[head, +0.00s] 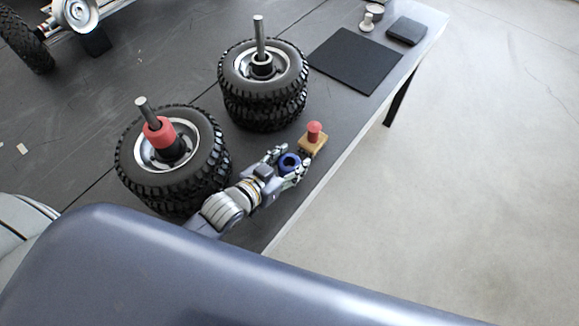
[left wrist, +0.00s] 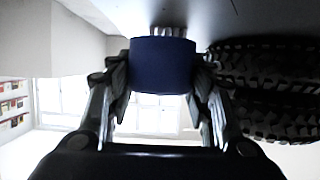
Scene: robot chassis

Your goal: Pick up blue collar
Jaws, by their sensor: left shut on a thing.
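The blue collar (head: 289,161) is a short dark blue ring near the right edge of the dark table. My left gripper (head: 289,164) is around it, with one finger on each side. In the left wrist view the blue collar (left wrist: 162,64) fills the space between the two fingers of my left gripper (left wrist: 163,85), and the fingers touch its sides. The gripper is shut on the collar. Whether the collar is clear of the table is hard to tell. My right gripper is in neither view.
A wooden block with a red knob (head: 313,133) stands just beyond the gripper. Two tyre stacks with upright posts stand close by, the nearer with a red collar (head: 158,131) on its post, the farther (head: 263,85) without. A black mat (head: 356,60) lies behind. The table edge is close on the right.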

